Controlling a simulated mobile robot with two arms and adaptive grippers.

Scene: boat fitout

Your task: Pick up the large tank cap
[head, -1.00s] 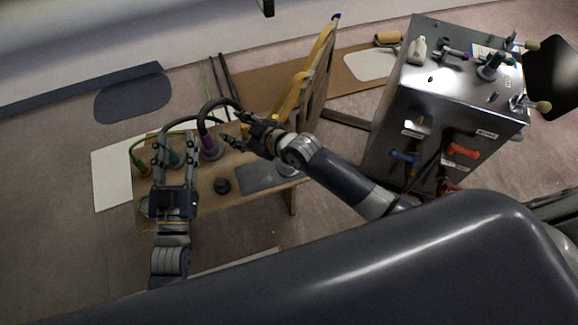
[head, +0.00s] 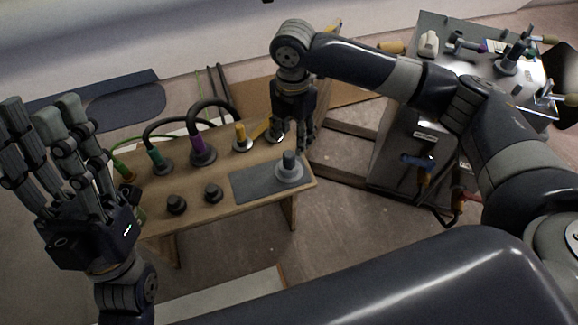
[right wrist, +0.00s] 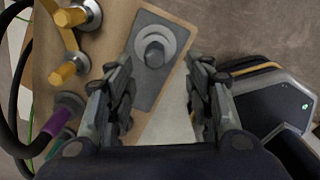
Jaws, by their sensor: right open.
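A grey round cap with a wide flange and a raised dark-topped knob (head: 289,168), which looks like the large tank cap, stands upright on a grey mat (head: 254,186) at the right end of the wooden bench. It also shows in the right wrist view (right wrist: 155,52), ahead of and between the finger lines. My right gripper (head: 291,140) points down just behind the cap, open and empty, and appears apart from it. Its fingers also frame the right wrist view (right wrist: 159,64). My left gripper (head: 40,108) is open and empty, raised at the left with fingers up.
Two smaller dark caps (head: 213,193) (head: 176,204) sit along the bench's front. Green and purple hose fittings (head: 203,152) with black hoses and a yellow-handled fitting (head: 242,138) stand at the back. A metal cabinet (head: 400,150) with valves is to the right.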

